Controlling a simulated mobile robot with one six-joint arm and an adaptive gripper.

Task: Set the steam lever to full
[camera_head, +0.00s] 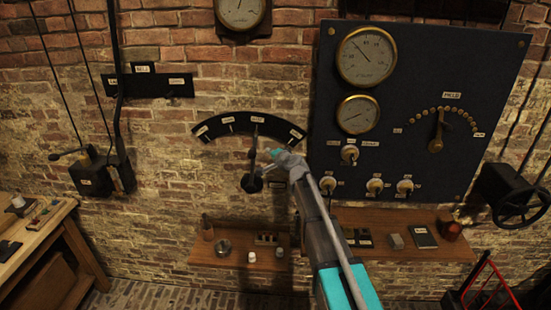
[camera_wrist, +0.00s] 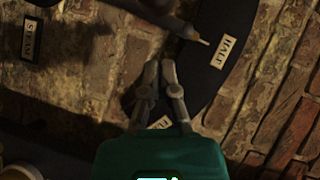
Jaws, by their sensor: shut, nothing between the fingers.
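The steam lever (camera_head: 253,158) is a dark upright arm on the brick wall, with a round hub at its foot and its tip under the middle label of a black arc plate (camera_head: 232,122). In the wrist view the lever (camera_wrist: 158,10) crosses the top, its thin pale pointer at the HALF label (camera_wrist: 229,47). A STEAM label (camera_wrist: 32,39) shows at upper left. My gripper (camera_head: 275,153) is just right of the lever; in the wrist view its fingers (camera_wrist: 160,66) are shut and empty, below the lever. Whether they touch it I cannot tell.
A dark gauge panel (camera_head: 400,60) with dials and knobs stands to the right. A wooden shelf (camera_head: 225,254) with small items runs below. A black switch box (camera_head: 100,172) hangs at left, and a handwheel (camera_head: 517,204) is at far right.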

